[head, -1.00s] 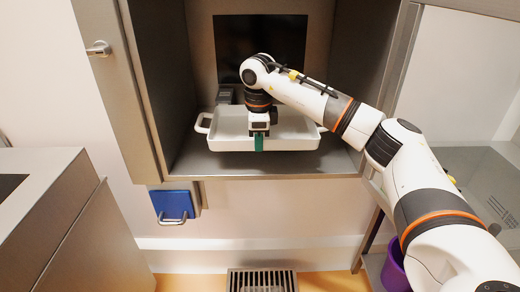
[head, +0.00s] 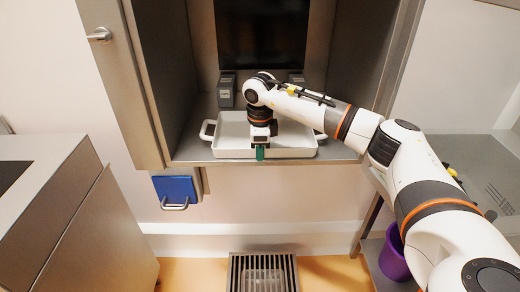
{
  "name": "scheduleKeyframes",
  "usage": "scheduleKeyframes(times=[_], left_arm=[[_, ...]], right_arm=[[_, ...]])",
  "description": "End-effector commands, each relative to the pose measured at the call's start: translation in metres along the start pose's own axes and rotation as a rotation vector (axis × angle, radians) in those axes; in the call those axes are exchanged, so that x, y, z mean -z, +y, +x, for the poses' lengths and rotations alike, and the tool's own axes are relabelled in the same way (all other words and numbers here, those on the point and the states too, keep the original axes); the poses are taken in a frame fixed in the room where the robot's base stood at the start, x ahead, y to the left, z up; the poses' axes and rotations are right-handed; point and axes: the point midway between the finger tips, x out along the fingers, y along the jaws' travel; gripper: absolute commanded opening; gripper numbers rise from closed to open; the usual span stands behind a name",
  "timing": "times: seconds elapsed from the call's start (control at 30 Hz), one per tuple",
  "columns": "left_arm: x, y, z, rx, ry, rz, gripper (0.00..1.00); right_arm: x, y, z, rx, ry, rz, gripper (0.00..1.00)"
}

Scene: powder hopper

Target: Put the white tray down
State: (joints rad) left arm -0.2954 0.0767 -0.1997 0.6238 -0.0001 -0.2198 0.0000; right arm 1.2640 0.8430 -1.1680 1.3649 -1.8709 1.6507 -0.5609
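The white tray (head: 233,131) sits level on the floor of the open steel compartment (head: 190,150), near its front edge. It is rectangular, with a loop handle at its left end and part of another at its right end. My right arm reaches in from the right, and my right gripper (head: 260,153) points down at the middle of the tray's front wall. Green finger parts show over the front rim. The wrist hides whether the fingers are closed on the rim. My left gripper is not in view.
Two dark grey blocks (head: 226,90) stand behind the tray beneath a black panel (head: 262,35). A blue panel with a handle (head: 176,191) hangs below left. A steel counter (head: 40,190) stands left. A purple bin (head: 394,255) is at lower right, and a floor grate (head: 262,272) lies below.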

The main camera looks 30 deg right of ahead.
Motion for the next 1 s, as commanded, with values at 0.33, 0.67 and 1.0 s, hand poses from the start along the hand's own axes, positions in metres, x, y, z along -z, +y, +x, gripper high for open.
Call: scheduleKeyframes(times=[0.33, 0.67, 1.0], left_arm=[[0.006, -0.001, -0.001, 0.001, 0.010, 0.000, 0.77], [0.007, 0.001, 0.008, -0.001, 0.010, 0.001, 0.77], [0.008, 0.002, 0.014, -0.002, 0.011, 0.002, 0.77]], right_arm=[[0.000, 0.000, -0.001, 0.000, 0.000, 0.000, 0.25], [0.001, 0.001, -0.048, -0.004, 0.003, 0.000, 0.25], [0.001, 0.001, -0.111, -0.002, 0.001, 0.000, 0.25]])
